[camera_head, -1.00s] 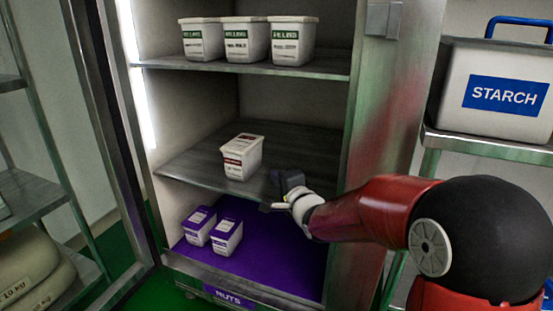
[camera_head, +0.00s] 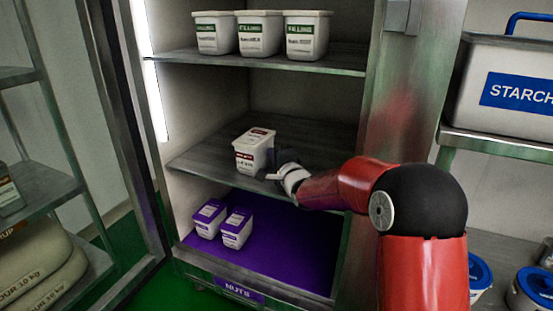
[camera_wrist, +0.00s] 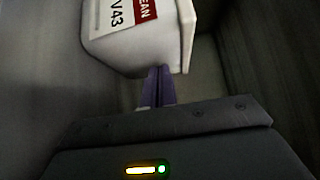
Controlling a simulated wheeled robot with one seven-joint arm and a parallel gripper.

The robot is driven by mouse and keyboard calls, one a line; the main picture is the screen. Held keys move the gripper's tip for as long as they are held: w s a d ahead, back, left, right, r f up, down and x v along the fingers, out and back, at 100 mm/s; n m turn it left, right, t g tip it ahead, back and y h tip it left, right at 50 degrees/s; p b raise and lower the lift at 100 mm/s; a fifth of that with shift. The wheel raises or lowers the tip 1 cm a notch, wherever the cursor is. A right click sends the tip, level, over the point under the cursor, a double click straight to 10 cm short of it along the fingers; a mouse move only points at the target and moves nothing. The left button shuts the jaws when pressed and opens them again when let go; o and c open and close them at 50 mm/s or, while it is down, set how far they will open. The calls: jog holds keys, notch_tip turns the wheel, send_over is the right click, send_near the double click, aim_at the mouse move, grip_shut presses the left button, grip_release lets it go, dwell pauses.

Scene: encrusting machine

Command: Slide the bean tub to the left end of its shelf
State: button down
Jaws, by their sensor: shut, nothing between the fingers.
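The bean tub (camera_head: 254,152) is a white lidded tub with a dark red label, upright near the front of the middle shelf (camera_head: 200,160), left of the shelf's middle. My gripper (camera_head: 274,168) is shut and empty, close against the tub's right side. In the wrist view, the tub (camera_wrist: 130,50) with its red "BEAN" label fills the upper middle. The shut fingers (camera_wrist: 159,82) are right at its edge there; I cannot tell whether they touch it. My gripper hides some of the shelf right of the tub.
White tubs with green labels (camera_head: 259,36) stand on the shelf above. Two purple-lidded tubs (camera_head: 237,229) stand on the purple bottom shelf (camera_head: 280,255). The middle shelf is clear left of the bean tub. The cabinet's right post (camera_head: 375,110) stands beside my arm.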

aim_at(245, 152)
jog(key=w+a+b, duration=0.1)
jog(key=a, duration=0.2)
jog(key=a+b, duration=0.1)
jog(key=a, duration=0.1)
jog(key=w+a+b, duration=0.1)
jog(key=a, duration=0.2)
jog(key=shift+w+a+f+b, duration=0.25)
jog(key=shift+w+a+b, duration=0.05)
jog(key=shift+a+b, duration=0.05)
jog(key=w+a, duration=0.1)
jog(key=a, duration=0.2)
jog(key=w+a+p, duration=0.1)
jog(key=a, duration=0.3)
jog(key=w+a, duration=0.1)
jog(key=a, duration=0.3)
jog(key=shift+w+r+p, duration=0.25)
jog(key=shift+r+p, duration=0.05)
jog(key=shift+r, duration=0.05)
jog(key=shift+w+a, duration=0.1)
jog(key=shift+a, duration=0.05)
jog(key=shift+f, duration=0.1)
